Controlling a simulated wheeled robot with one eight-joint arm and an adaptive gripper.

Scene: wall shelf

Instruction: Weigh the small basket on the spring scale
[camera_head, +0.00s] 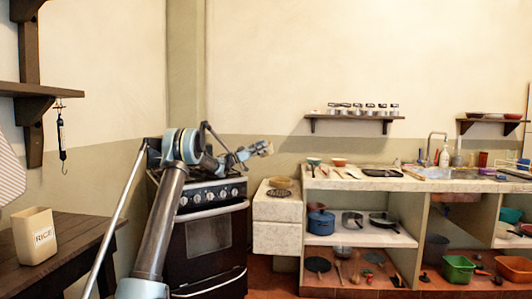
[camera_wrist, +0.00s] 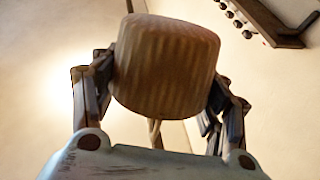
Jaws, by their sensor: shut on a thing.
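The small basket (camera_wrist: 167,65), tan and ribbed, fills the upper middle of the wrist view. My gripper (camera_wrist: 163,88) is shut on it, with one finger at each side. In the head view the basket (camera_head: 265,148) is a small tan shape at the end of my arm, above the stove's right side, and my gripper (camera_head: 250,152) is small there. The spring scale (camera_head: 61,135) is dark and slim. It hangs under the wall shelf at the far left with its hook down, well apart from my gripper. Nothing visible hangs on its hook.
The wooden wall shelf (camera_head: 22,90) holds the scale. Below, a wooden table (camera_head: 75,247) bears a cream RICE canister (camera_head: 35,236). A stove (camera_head: 215,238) stands behind my arm. A stone counter (camera_head: 340,184) with dishes and pans runs to the right. The wall between scale and stove is bare.

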